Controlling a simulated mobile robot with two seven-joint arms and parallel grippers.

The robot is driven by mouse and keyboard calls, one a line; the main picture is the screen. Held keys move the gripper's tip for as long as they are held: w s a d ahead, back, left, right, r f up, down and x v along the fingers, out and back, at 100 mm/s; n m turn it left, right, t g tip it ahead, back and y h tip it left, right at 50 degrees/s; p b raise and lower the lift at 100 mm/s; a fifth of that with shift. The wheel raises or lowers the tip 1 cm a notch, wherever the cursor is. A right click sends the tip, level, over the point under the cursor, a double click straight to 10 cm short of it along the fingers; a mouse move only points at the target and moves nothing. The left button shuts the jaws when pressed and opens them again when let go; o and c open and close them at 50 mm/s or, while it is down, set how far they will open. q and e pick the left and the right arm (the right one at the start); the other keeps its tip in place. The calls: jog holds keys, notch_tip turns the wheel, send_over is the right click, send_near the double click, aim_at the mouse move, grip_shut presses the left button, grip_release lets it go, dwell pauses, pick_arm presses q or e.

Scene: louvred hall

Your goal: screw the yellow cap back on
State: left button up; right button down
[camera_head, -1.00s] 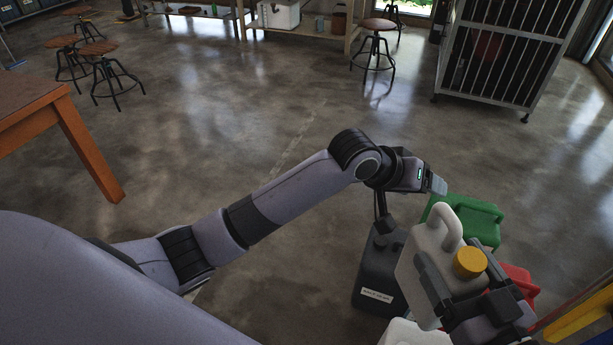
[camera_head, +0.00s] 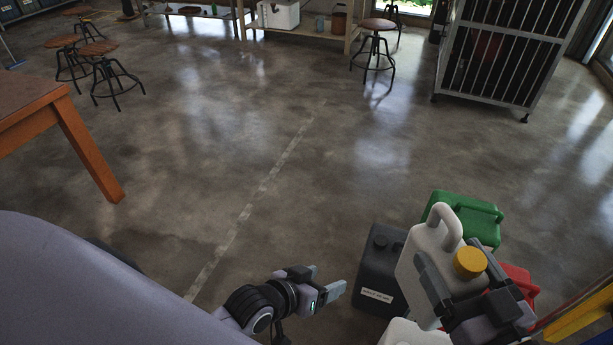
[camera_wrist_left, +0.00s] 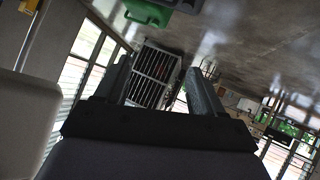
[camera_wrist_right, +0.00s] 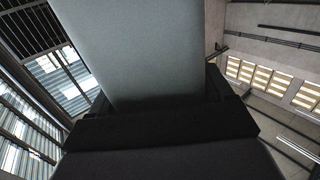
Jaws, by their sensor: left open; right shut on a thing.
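A white jug (camera_head: 424,262) with a handle on top has the yellow cap (camera_head: 470,263) seated over its spout. From this view I cannot tell how tight the cap is. My right gripper (camera_head: 454,296) is shut on the white jug, its fingers along the jug's sides. The jug's pale wall fills the middle of the right wrist view (camera_wrist_right: 142,50). My left gripper (camera_head: 338,283) is open and empty, left of the jug and apart from it. Its two fingers show spread in the left wrist view (camera_wrist_left: 160,88), with nothing between them.
A dark labelled canister (camera_head: 378,265) stands between my left gripper and the jug. A green canister (camera_head: 466,214) and a red one (camera_head: 521,284) stand behind and right. Another white container (camera_head: 405,333) is at the bottom edge. Open floor lies left; an orange-legged table (camera_head: 88,150) is far left.

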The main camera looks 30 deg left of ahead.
jog(key=shift+r, duration=0.1)
pick_arm(q)
jog(key=s+a+f+m+y, duration=0.1)
jog(key=s+a+f+y, duration=0.1)
jog(key=s+a, duration=0.4)
jog(key=s+f, duration=0.1)
jog(key=s, duration=0.3)
jog(key=shift+a+m, duration=0.25)
jog(key=shift+m, duration=0.05)
pick_arm(e)
jog(key=shift+r, duration=0.1)
jog(key=shift+w, duration=0.1)
